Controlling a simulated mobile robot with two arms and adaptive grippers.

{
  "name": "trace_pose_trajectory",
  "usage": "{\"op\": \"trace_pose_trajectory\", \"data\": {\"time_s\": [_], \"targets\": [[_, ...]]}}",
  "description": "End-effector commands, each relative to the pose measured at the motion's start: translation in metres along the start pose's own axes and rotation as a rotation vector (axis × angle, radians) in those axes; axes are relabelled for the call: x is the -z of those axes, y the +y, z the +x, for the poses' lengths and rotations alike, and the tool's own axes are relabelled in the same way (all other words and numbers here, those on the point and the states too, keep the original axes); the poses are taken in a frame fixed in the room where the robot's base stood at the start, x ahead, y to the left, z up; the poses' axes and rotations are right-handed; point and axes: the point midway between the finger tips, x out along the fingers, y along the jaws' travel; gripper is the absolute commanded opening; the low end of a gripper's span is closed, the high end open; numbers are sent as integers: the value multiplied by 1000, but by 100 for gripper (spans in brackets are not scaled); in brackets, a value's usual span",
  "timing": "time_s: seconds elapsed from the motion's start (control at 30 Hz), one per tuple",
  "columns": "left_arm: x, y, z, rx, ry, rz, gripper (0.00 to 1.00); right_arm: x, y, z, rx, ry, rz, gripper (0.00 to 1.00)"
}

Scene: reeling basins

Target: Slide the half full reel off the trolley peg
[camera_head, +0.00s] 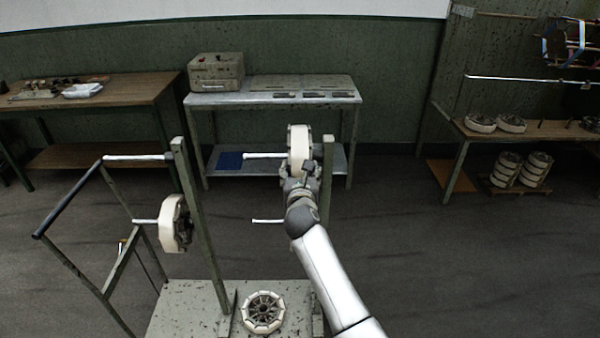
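The trolley has two upright posts with pale pegs, a left post (200,215) and a right post (327,180). A white-wound reel (299,142) is on the upper peg (264,155) of the right post. Another reel (174,223) is on the lower peg of the left post, and a third (263,312) lies flat on the trolley base. I cannot tell from the winding which is half full. My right gripper (299,173) is at the lower edge of the upper right reel; its fingers are mostly hidden and their opening is unclear. My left gripper is out of view.
The left post's upper peg (135,157) and the right post's lower peg (267,221) are bare. A metal table (230,99) stands behind, a wooden bench (130,92) at left, and a bench with reels (520,130) at right. The floor between is clear.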

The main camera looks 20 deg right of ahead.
Motion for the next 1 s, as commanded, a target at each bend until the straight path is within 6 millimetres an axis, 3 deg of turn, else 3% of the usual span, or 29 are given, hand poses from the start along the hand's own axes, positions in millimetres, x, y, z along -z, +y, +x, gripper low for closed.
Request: {"op": "trace_pose_trajectory", "data": {"time_s": [0.83, 1.0], "targets": [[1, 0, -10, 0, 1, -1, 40, -9, 0, -1, -1, -3, 0, 30], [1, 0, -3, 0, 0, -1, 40, -7, 12, -1, -3, -4, 3, 30]]}}
